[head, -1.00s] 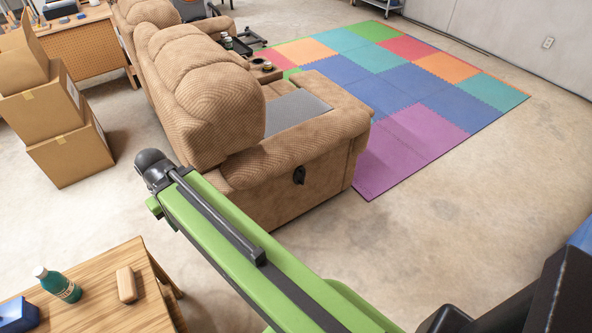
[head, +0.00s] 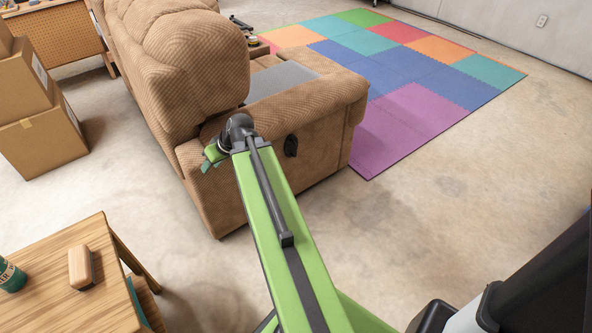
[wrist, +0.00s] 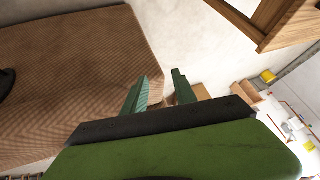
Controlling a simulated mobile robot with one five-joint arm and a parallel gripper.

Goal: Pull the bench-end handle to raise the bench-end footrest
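The brown recliner sofa (head: 325,140) stands at upper left of centre in the head view, its near end panel facing me. The black handle (head: 291,146) is on that panel. A dark shape (wrist: 5,83) at the left edge of the wrist view looks like the handle. My gripper (wrist: 161,80) shows two green fingers spread apart with nothing between them. In the head view my gripper (head: 212,157) is left of the handle, apart from it, close to the sofa's end. The footrest cannot be made out; the sofa's front faces away.
A wooden table (head: 45,270) with a bottle (head: 10,276) and a tan-topped block (head: 81,267) stands at lower left. Cardboard boxes (head: 42,140) are stacked at left. A coloured foam mat (head: 430,90) lies beyond the sofa. Concrete floor is clear at right.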

